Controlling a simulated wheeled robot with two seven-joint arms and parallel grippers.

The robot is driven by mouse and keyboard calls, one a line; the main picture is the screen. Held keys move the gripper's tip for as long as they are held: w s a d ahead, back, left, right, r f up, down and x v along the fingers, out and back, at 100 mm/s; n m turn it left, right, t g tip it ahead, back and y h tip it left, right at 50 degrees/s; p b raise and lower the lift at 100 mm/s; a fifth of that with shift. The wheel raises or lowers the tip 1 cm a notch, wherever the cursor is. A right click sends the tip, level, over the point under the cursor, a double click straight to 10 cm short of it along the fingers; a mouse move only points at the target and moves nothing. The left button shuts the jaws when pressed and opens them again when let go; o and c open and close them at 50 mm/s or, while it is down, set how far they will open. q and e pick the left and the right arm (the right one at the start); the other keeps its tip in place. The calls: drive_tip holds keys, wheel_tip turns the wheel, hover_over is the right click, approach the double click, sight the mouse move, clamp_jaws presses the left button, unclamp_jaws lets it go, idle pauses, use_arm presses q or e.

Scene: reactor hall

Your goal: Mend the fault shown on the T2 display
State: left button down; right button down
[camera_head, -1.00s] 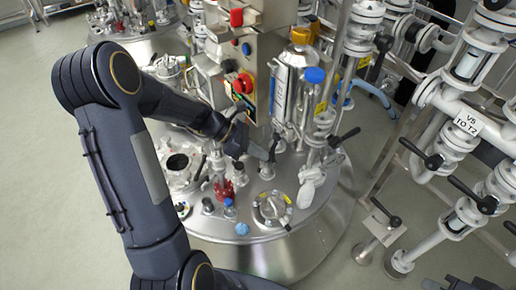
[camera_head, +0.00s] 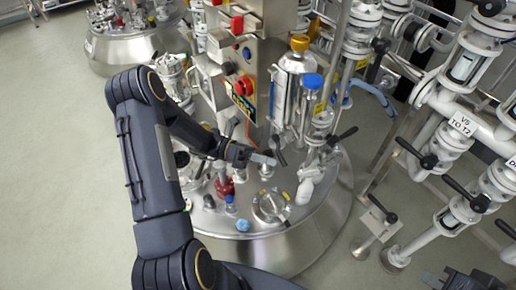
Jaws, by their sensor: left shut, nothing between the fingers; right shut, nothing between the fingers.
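A steel vessel (camera_head: 300,240) with a crowded round lid stands in the middle. On the column above it is a small dark display panel (camera_head: 243,106), seen at a slant; its text is unreadable. My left gripper (camera_head: 270,160) is shut and empty above the lid, its tip close to a black lever (camera_head: 279,150); I cannot tell whether they touch. My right gripper (camera_head: 440,279) shows only partly at the bottom right edge, shut, away from the vessel. A label (camera_head: 463,124) reading "V6 TO T2" is on the white pipework at right.
A red button (camera_head: 243,86) sits above the panel. Valves with black levers (camera_head: 415,154) line the right. The floor at left (camera_head: 60,180) is clear.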

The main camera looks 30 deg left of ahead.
use_arm(q)
drive_tip(key=shift+s+d+r+n+t+h+p, duration=0.15)
drive_tip(key=shift+d+r+n+h+p, duration=0.15)
drive_tip(key=shift+r+n+h, duration=0.2)
drive_tip(key=shift+s+d+r+n+t+h+p, duration=0.2)
drive_tip(key=shift+d+r+n+h, duration=0.2)
drive_tip(key=shift+h, duration=0.2)
idle(0.3)
